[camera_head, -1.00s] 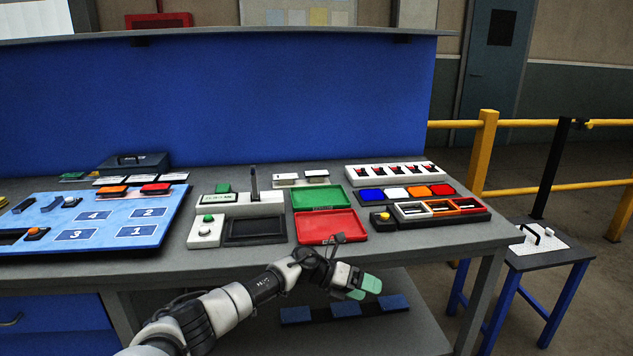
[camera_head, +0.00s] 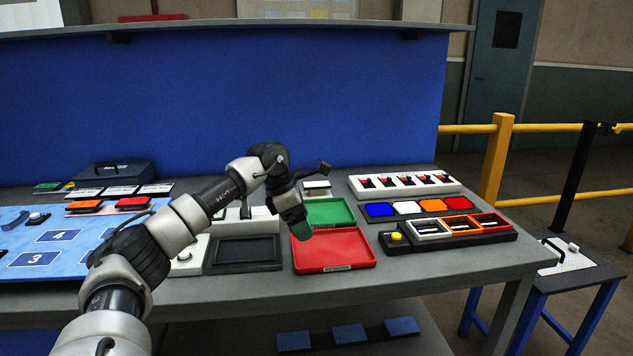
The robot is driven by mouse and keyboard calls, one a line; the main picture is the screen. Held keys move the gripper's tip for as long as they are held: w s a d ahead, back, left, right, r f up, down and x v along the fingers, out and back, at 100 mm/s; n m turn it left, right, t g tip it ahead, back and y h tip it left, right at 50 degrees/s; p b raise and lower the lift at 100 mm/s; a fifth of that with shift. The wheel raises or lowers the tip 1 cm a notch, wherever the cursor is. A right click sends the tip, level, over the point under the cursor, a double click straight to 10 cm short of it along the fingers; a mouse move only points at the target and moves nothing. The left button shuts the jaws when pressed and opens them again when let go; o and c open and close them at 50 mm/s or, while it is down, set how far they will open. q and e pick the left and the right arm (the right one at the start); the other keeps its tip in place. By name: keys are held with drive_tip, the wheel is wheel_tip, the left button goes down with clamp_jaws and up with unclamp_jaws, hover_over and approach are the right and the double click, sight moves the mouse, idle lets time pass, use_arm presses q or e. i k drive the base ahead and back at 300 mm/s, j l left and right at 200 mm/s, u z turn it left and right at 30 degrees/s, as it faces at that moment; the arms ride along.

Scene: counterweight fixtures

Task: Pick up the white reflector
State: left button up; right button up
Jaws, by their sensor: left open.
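The white reflector (camera_head: 407,208) lies flat in a dark holder on the bench at right. It sits between a blue reflector (camera_head: 380,210) and an orange reflector (camera_head: 432,205), with a red one (camera_head: 458,203) at the end of the row. My right gripper is not in view.
A white strip with red switches (camera_head: 405,184) stands behind the reflectors. In front is a black fixture with white, orange and red frames (camera_head: 463,227) and a yellow button (camera_head: 396,237). A blue numbered board (camera_head: 80,240) lies at left. A blue panel closes off the back.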

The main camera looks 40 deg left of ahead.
sight(314, 185)
drive_tip(key=i+j, duration=0.35)
drive_tip(key=j, duration=0.15)
drive_tip(key=i+j, duration=0.4)
drive_tip(key=j, duration=0.15)
drive_tip(key=i+j, duration=0.35)
drive_tip(key=j, duration=0.15)
